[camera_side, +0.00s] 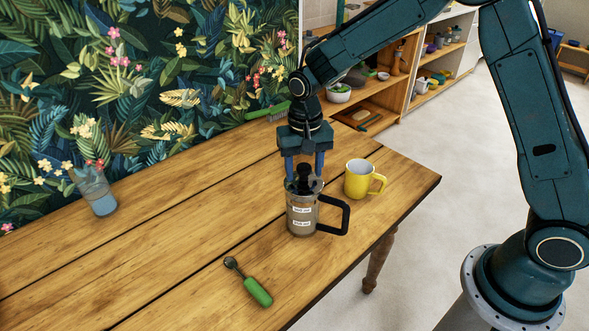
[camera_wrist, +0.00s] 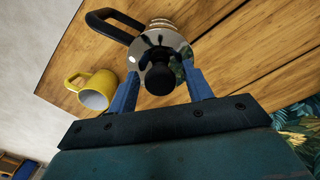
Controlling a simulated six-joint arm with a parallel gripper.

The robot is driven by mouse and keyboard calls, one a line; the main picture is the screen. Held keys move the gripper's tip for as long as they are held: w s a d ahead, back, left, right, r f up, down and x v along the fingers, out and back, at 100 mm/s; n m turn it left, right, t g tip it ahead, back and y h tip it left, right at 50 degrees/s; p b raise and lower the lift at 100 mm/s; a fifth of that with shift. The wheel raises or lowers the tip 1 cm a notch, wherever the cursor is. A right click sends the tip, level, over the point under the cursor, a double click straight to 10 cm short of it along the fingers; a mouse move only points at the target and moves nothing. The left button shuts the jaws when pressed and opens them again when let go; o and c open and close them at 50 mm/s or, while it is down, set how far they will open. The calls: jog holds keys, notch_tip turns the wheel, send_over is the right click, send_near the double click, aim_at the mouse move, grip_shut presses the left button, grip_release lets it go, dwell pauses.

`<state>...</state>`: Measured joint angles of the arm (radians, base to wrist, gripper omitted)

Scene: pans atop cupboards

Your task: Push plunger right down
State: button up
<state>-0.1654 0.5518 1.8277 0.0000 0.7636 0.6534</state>
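A French press (camera_side: 302,214) with a dark handle and white labels stands upright on the wooden table. Its black plunger knob (camera_side: 304,178) sits just above the shiny lid; the knob also shows in the wrist view (camera_wrist: 160,78). My gripper (camera_side: 304,174) points down over the press, with its two blue fingers on either side of the knob. In the wrist view the fingers (camera_wrist: 162,90) stand apart, with gaps visible between them and the knob. How much of the plunger rod is raised is hidden by the fingers and knob.
A yellow mug (camera_side: 358,180) stands close to the right of the press, behind its handle. A green-handled scoop (camera_side: 256,290) lies in front. A clear glass (camera_side: 98,192) is at the far left, and a green brush (camera_side: 268,112) lies at the back.

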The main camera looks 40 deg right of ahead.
jog(key=shift+r, duration=0.1)
jog(key=shift+r, duration=2.95)
jog(key=shift+s+d+r, duration=0.2)
jog(key=shift+s+r, duration=0.1)
jog(key=shift+r, duration=0.2)
jog(key=s+d+r+n+t, duration=0.2)
jog(key=s+d+r, duration=0.1)
jog(key=s+r, duration=0.5)
jog(key=s+d+r+n+t, duration=0.25)
jog(key=s+r, duration=0.25)
jog(key=s, duration=0.5)
jog(key=s+d+n+t, duration=0.1)
jog(key=s, duration=0.7)
jog(key=shift+s+d+f, duration=0.2)
jog(key=shift+d+f, duration=0.1)
jog(key=shift+f, duration=0.05)
